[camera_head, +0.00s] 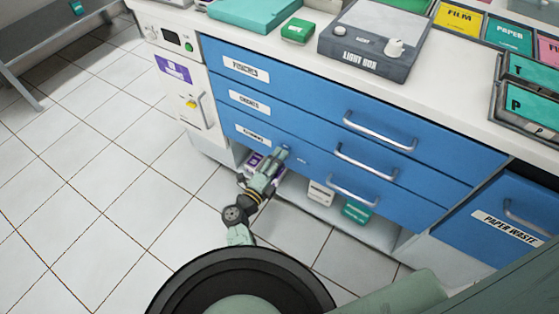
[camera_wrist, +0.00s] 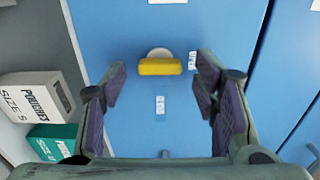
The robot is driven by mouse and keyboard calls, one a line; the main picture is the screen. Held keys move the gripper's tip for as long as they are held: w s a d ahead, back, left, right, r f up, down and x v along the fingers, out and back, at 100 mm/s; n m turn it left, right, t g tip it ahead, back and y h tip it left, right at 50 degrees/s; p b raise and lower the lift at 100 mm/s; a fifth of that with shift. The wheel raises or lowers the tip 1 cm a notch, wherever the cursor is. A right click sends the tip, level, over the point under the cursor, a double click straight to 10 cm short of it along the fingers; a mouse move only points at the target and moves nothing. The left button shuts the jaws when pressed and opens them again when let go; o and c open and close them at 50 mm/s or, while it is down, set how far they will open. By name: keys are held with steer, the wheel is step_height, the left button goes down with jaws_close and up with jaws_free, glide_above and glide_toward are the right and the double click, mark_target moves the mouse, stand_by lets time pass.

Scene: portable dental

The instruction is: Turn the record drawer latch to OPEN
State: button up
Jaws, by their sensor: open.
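In the wrist view the latch is a yellow bar (camera_wrist: 160,67) lying level across the picture, on a pale round base (camera_wrist: 159,53) fixed to the blue drawer front (camera_wrist: 130,110). A white label (camera_wrist: 193,61) with sideways letters is to its right, partly covered by my right finger. Another small white label (camera_wrist: 160,105) is below. My gripper (camera_wrist: 160,76) is open and empty, one finger on each side of the bar in the picture, apart from it. In the head view my gripper (camera_head: 281,154) is at the lowest blue drawer (camera_head: 316,167) and hides the latch.
Drawer handles (camera_head: 352,190) stick out to the right of my gripper. A white cabinet (camera_head: 187,90) is at left. The tiled floor (camera_head: 110,190) is clear.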

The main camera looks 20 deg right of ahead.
steer(key=v, duration=0.7)
stand_by(0.4)
